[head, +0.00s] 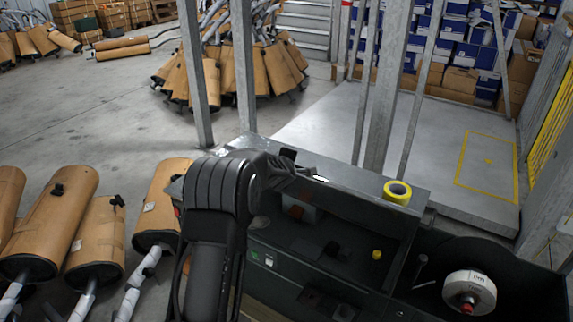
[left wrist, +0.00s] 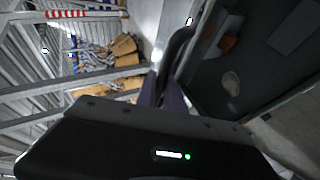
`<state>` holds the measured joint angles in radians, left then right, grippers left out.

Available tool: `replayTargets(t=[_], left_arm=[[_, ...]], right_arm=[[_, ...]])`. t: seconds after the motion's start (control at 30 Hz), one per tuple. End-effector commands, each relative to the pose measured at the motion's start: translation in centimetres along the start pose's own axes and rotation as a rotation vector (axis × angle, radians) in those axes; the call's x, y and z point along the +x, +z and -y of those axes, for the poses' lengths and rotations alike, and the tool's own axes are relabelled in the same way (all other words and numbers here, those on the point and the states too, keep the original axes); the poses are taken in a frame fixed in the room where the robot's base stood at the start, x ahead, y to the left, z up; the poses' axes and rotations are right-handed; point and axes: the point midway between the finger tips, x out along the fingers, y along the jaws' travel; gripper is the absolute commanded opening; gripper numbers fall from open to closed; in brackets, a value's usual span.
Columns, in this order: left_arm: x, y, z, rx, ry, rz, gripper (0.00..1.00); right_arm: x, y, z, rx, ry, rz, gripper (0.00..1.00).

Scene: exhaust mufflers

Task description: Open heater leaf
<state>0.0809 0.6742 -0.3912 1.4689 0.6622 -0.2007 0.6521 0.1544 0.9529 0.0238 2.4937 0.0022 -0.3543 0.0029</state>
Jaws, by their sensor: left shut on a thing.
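A dark metal cabinet (head: 345,200) stands in front of me, with its dark inside showing. I cannot clearly make out the heater leaf as a separate part. My left gripper (head: 312,181) is at the cabinet's top edge, partly hidden by my black arm. In the left wrist view its fingers (left wrist: 165,92) are close together at a dark curved bar (left wrist: 183,45), which they appear to hold. I cannot tell whether this bar belongs to the leaf. My right gripper is in neither view.
A yellow tape roll (head: 397,192) lies on the cabinet top. A white disc-shaped part (head: 469,291) is at the right in a dark tray. Wrapped mufflers (head: 97,240) stand on the left, and grey metal posts (head: 385,90) rise behind the cabinet. A grey platform (head: 440,150) lies clear beyond.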

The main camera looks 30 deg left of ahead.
Motion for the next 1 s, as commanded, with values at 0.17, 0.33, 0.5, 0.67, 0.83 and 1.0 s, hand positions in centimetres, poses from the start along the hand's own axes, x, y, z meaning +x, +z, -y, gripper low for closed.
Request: replayTargets(t=[0.17, 0.33, 0.5, 0.67, 0.83, 1.0], left_arm=[[0.02, -0.06, -0.07, -0.002, 0.000, -0.001, 0.00], [0.02, -0.07, -0.06, -0.003, 0.000, -0.001, 0.00], [0.02, -0.06, -0.05, -0.002, 0.000, -0.001, 0.22], [0.01, -0.04, -0.05, -0.002, 0.000, -0.001, 0.34], [0.01, -0.02, -0.05, -0.002, 0.000, 0.000, 0.34], [-0.36, -0.01, -0.08, -0.002, 0.000, 0.000, 0.34]], right_arm=[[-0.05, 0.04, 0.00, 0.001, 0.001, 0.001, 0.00], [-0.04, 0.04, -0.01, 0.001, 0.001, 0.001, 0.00], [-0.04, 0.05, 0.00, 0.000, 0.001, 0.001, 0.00], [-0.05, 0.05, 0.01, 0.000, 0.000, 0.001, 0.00], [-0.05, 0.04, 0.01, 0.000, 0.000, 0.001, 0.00], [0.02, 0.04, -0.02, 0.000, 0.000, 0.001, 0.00]])
